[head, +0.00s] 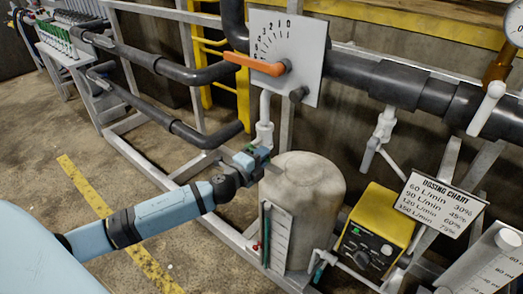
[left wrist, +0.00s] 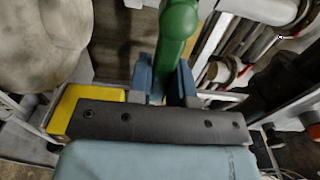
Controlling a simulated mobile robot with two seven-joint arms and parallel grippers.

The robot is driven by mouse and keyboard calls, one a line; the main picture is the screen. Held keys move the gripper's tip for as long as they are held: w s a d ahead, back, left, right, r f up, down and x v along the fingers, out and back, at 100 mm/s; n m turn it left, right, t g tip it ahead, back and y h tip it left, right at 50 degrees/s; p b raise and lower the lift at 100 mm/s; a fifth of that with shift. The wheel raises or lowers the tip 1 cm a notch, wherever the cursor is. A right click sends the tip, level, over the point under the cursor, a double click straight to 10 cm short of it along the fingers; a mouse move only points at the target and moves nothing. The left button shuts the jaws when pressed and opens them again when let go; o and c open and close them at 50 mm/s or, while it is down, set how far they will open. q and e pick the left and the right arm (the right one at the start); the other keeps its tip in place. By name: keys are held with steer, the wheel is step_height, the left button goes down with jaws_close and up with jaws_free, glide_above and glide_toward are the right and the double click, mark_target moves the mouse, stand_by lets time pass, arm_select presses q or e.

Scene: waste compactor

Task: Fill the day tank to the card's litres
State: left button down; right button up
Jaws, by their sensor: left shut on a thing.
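A beige rounded tank (head: 315,185), which looks like the day tank, stands in the middle of the head view, with a white graduated level gauge (head: 279,238) on its front. It also shows at the upper left of the left wrist view (left wrist: 45,40). My left gripper (head: 256,160) is beside the tank's upper left side. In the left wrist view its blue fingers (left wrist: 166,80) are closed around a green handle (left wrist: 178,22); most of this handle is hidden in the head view. The gauge reading is too small to tell. My right gripper is out of view.
An orange lever (head: 254,64) sits on a white numbered plate (head: 307,62) above the tank. A yellow pump box (head: 385,220), a dosing chart (head: 438,204) and a graduated cylinder (head: 490,264) stand to the right. Dark pipes (head: 170,70) run left. The floor at left is clear.

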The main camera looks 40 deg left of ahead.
arm_select(q)
steer(key=c, duration=1)
jaws_free()
steer(key=shift+c, duration=0.2)
steer(key=s+a, duration=0.1)
steer(key=s, duration=1.3)
steer(key=shift+w, duration=0.1)
